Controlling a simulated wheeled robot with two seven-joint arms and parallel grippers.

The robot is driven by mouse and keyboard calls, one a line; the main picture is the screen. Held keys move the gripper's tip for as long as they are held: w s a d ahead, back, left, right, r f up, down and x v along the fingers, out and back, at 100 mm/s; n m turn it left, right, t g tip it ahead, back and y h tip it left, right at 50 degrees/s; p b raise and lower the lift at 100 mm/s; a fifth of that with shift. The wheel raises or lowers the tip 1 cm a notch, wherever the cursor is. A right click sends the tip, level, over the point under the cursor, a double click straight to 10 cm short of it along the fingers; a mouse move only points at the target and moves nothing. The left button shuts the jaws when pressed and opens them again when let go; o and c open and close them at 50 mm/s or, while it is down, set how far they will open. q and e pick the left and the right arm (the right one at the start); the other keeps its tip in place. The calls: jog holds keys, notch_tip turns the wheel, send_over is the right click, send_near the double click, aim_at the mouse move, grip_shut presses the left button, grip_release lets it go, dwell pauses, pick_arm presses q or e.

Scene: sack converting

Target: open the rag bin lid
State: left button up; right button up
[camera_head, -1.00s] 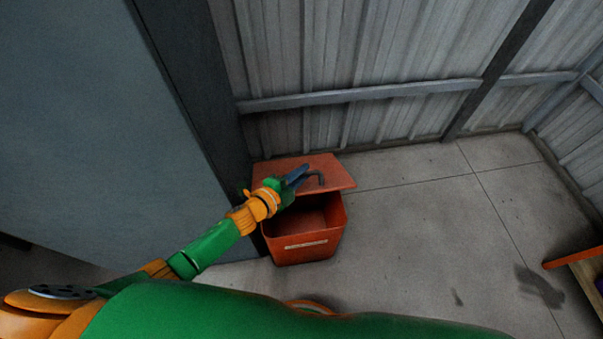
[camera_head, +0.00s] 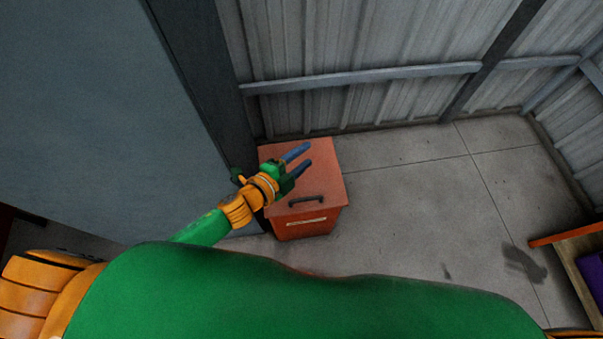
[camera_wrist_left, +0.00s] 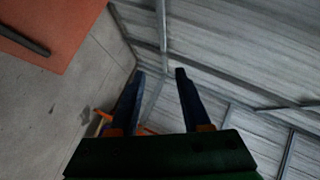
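The rag bin (camera_head: 308,229) is an orange-red box with a pale label on its front, standing on the floor against the wall. Its lid (camera_head: 328,165) lies down over the top, with no opening visible. The dark bar handle (camera_head: 308,201) is near the lid's front edge. My left gripper (camera_head: 306,156) is open and empty over the lid's left and middle part, its fingers apart from the handle. In the left wrist view the lid (camera_wrist_left: 62,22) and handle (camera_wrist_left: 22,40) are at the upper left, outside the open fingers. My right gripper is not in view.
A tall grey panel (camera_head: 100,110) stands close on the left of the bin. A corrugated metal wall (camera_head: 350,45) with rails is behind it. A wooden piece with an orange edge (camera_head: 570,237) and a purple item (camera_head: 592,275) are at the right. The floor between is clear.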

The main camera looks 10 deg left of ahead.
pick_arm(q)
jog(key=s+d+r, duration=0.1)
jog(key=s+r, duration=0.2)
jog(key=s, duration=0.5)
jog(key=shift+s+r, duration=0.35)
